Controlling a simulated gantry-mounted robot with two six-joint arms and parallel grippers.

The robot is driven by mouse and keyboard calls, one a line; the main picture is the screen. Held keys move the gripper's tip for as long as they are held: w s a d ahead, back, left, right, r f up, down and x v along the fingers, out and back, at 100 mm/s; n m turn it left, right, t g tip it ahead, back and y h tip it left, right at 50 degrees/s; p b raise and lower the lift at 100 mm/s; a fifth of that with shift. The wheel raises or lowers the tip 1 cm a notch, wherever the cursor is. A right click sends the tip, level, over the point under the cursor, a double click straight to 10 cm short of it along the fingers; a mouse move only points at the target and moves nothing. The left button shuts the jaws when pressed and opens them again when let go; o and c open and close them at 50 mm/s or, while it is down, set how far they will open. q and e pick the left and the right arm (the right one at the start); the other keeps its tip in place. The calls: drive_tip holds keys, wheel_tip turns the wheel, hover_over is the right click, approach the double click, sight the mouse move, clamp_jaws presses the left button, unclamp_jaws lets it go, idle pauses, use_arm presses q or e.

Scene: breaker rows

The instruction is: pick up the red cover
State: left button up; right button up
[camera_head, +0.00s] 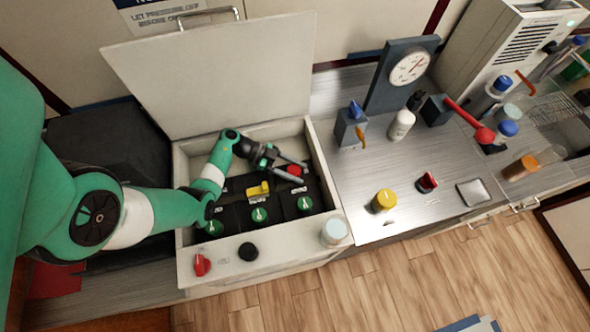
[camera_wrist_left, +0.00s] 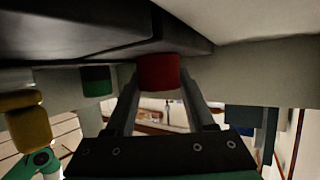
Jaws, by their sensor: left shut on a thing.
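The red cover (camera_head: 294,170) is in the open panel box, at the back right of the breaker rows. My left gripper (camera_head: 300,172) reaches into the box from the left and is shut on the red cover, one finger on each side. In the left wrist view the red cover (camera_wrist_left: 158,72) sits between the two fingers, close under a dark block. I cannot tell whether it is still seated on that block. My right gripper is not in view.
The box (camera_head: 193,275) has a raised lid (camera_head: 215,75). A yellow cover (camera_head: 258,189) and several green dials lie near the gripper. A red knob (camera_head: 201,265) and a black knob (camera_head: 248,251) are on the front rim. The steel counter (camera_head: 350,215) to the right holds bottles and a gauge (camera_head: 408,68).

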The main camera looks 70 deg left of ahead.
sight(297, 172)
use_arm(q)
drive_tip(key=r, duration=0.1)
drive_tip(key=r+p, duration=0.2)
drive_tip(key=r, duration=0.1)
drive_tip(key=shift+d+r, duration=0.1)
drive_tip(key=shift+d, duration=0.25)
drive_tip(key=w+d+r+p, duration=0.1)
drive_tip(key=w+d+r, duration=0.1)
drive_tip(key=d+r, duration=0.2)
drive_tip(key=w+d+r+p, duration=0.1)
drive_tip(key=d+r, duration=0.3)
drive_tip(key=d, duration=0.4)
drive_tip(key=shift+w+d+r+p, duration=0.35)
drive_tip(key=shift+w+r+p, duration=0.05)
drive_tip(key=shift+w, duration=0.35)
